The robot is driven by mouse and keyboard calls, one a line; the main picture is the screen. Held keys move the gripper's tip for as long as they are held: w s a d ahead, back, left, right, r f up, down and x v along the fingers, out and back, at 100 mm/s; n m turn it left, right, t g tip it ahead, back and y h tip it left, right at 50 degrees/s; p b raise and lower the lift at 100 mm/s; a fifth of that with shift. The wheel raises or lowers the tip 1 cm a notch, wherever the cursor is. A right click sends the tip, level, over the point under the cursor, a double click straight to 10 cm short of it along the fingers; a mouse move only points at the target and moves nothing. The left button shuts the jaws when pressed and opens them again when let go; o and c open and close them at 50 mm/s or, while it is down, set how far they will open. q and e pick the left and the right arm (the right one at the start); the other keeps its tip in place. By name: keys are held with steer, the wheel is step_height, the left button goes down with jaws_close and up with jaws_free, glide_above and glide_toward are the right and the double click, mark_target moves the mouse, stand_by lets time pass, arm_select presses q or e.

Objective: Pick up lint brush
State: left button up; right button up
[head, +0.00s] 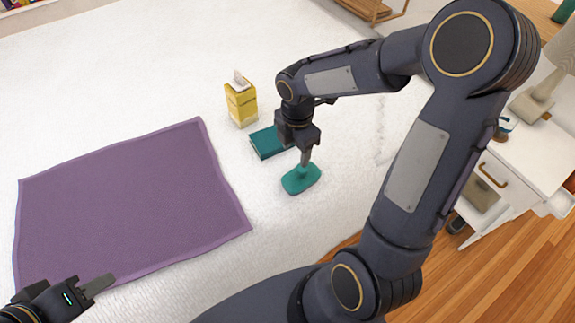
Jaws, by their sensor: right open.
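The teal lint brush (301,180) lies on the white bed, right of the purple cloth. Its broad rounded end shows, and the end toward my gripper is partly hidden. My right gripper (305,159) points down at the brush from above, its fingertips at the brush's far edge. It is open, and I cannot tell whether the fingers touch the brush. My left gripper (98,286) is at the lower left, over the near edge of the cloth and away from the brush. Its fingers overlap in view, so its opening cannot be told.
A teal book-like box (266,143) lies just behind the brush, close to my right gripper. A yellow tissue box (240,104) stands behind that. The purple cloth (130,200) lies flat at left. A white nightstand (520,165) stands at right beyond the bed.

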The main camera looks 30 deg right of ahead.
mark_target(302, 175)
steer(key=f, duration=0.2)
steer(key=s+d+f, duration=0.1)
steer(key=f, duration=0.1)
steer(key=d+f, duration=0.1)
steer(key=shift+s+d+f+b, duration=0.15)
steer(key=shift+s+f+b, duration=0.1)
steer(key=shift+f+b, duration=0.15)
steer(key=shift+f, duration=0.35)
steer(key=shift+w+a+f, duration=0.1)
steer(key=shift+w+a, duration=0.1)
steer(key=shift+w, duration=0.1)
steer(key=c, duration=0.9)
steer(key=shift+c, duration=0.8)
